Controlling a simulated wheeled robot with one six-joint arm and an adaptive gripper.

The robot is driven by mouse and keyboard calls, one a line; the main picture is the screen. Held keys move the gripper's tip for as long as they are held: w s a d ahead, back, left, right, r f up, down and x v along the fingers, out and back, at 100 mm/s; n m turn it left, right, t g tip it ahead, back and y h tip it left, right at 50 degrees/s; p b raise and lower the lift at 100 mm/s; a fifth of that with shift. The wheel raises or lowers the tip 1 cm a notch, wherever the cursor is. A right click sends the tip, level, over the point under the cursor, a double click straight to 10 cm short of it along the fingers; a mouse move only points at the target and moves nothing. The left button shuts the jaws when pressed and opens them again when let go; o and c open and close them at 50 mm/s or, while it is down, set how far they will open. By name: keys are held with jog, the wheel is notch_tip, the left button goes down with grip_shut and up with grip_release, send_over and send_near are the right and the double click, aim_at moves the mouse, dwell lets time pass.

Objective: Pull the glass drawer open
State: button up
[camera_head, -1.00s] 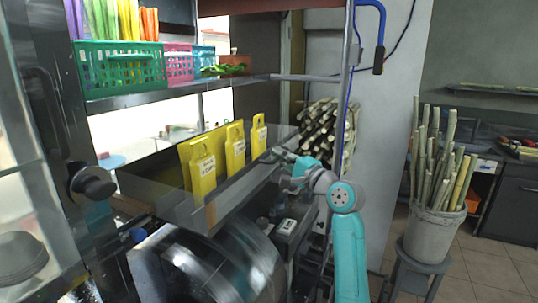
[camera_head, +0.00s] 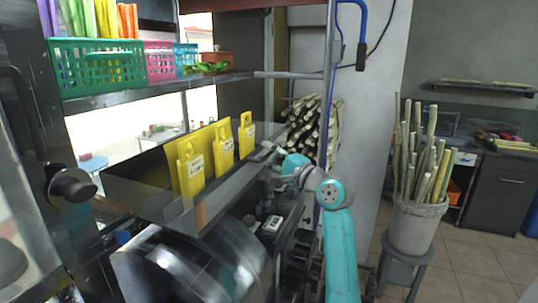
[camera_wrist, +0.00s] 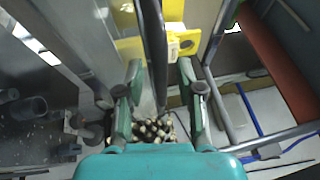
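The glass drawer (camera_head: 140,192) is a see-through, dark-edged box below the basket shelf in the head view, with yellow tagged bags (camera_head: 222,148) standing in it. My teal arm reaches in from the right, and my gripper (camera_head: 264,152) is by the drawer's right end. In the wrist view the two fingers of my gripper (camera_wrist: 160,88) are spread apart. A dark bar or panel edge (camera_wrist: 153,40) runs between them, with visible gaps to each finger. I cannot tell whether it belongs to the drawer. A yellow bag (camera_wrist: 165,45) shows beyond the fingers.
A shelf (camera_head: 160,93) with a green basket (camera_head: 108,70) hangs above. The metal drum (camera_head: 190,265) is below the drawer. A cane bundle (camera_head: 308,125) stands behind my gripper.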

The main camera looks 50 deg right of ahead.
jog(key=shift+s, duration=0.1)
jog(key=s+f, duration=0.2)
jog(key=s, duration=0.9)
jog(key=shift+s+a, duration=0.3)
jog(key=shift+s, duration=0.1)
